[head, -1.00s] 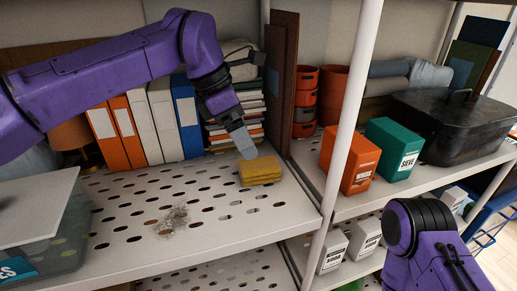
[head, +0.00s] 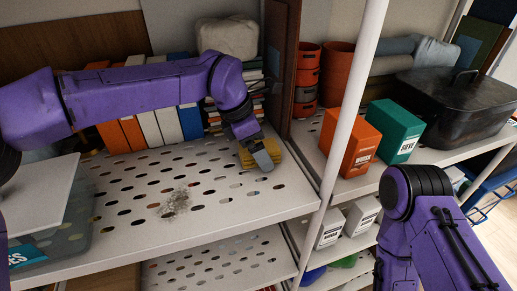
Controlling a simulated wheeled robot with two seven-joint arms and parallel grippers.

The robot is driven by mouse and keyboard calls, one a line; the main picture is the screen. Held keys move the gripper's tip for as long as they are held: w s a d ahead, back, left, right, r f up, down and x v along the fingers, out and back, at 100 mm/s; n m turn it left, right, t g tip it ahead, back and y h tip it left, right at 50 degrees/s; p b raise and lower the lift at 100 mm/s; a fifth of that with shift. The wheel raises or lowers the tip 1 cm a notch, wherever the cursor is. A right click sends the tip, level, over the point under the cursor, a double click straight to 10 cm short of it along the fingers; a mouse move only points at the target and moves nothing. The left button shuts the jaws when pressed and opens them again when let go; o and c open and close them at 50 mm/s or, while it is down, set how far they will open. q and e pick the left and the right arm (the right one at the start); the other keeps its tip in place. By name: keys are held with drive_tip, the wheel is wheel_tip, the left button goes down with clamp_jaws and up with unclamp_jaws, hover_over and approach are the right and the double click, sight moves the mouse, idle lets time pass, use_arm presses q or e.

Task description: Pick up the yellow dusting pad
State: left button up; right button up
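The yellow dusting pad (head: 246,157) lies on the white perforated shelf (head: 130,225), near the shelf's right end. My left gripper (head: 262,160) reaches down over the pad's right part, its grey finger in front of the pad. Only one finger shows clearly, so I cannot tell how far it is open or whether it touches the pad. My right arm (head: 425,215) is at the lower right, in front of the shelving. Its gripper is out of the picture.
A grey dust patch (head: 176,203) lies on the shelf. Binders (head: 170,125) and stacked books stand behind. A clear box (head: 60,220) is at left. A white post (head: 345,110) separates the right bay, with orange (head: 350,140) and green boxes (head: 396,130) and a black case (head: 455,100).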

use_arm(q)
drive_tip(key=shift+s+r, duration=0.1)
drive_tip(key=shift+s, duration=0.15)
drive_tip(key=shift+w, duration=0.2)
drive_tip(key=shift+c, duration=0.3)
drive_tip(key=c, duration=1)
drive_tip(key=shift+s, duration=0.1)
drive_tip(key=shift+r, duration=0.15)
wheel_tip(320, 180, up, 9)
drive_tip(key=shift+r+b, duration=0.2)
drive_tip(key=shift+b, duration=0.55)
drive_tip(key=shift+r, duration=0.1)
drive_tip(key=shift+o, duration=0.5)
